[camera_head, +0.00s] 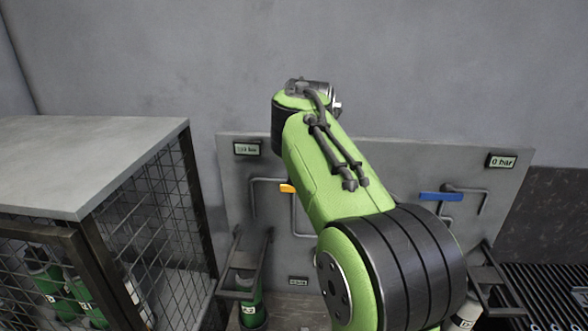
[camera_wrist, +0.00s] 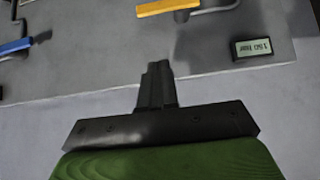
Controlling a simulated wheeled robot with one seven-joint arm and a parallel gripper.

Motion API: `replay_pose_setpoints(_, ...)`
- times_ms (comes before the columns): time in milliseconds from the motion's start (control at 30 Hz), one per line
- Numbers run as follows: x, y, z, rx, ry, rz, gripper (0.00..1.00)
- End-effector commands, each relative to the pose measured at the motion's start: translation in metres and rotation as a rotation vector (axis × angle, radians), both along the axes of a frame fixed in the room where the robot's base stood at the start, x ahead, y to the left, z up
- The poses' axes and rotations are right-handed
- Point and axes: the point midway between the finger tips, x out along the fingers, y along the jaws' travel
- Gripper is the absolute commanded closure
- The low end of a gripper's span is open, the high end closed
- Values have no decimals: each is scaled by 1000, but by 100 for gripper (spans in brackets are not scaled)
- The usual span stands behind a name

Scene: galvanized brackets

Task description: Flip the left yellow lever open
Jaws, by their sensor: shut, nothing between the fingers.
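The yellow lever (camera_head: 287,188) lies about level on its pipe on the left half of the grey panel. My arm hides its right part in the head view. In the wrist view the yellow lever (camera_wrist: 167,7) is at the top edge, apart from my gripper. My gripper (camera_wrist: 157,68) is shut and empty, in front of the panel's edge, with its fingertips pointing toward the lever's side of the picture. In the head view my arm hides the fingers.
A blue lever (camera_head: 440,197) sits on the panel's right half. Small displays (camera_head: 247,149) and (camera_head: 501,161) mark the panel's upper corners. A mesh cage (camera_head: 150,215) with green cylinders stands at left. A green cylinder (camera_head: 252,305) stands below the panel. Bare wall lies above.

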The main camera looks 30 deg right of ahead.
Motion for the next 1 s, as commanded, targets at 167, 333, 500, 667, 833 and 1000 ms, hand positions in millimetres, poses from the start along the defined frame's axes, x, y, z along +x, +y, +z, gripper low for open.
replay_pose_setpoints(167,0,1,-3,-1,0,2,100)
replay_pose_setpoints(333,7,-5,-14,1,4,2,100)
replay_pose_setpoints(500,27,-21,-40,2,5,1,100)
replay_pose_setpoints(667,48,-36,-64,2,5,3,100)
replay_pose_setpoints(833,55,-42,-93,1,3,3,100)
replay_pose_setpoints(1000,56,-42,-111,0,1,4,100)
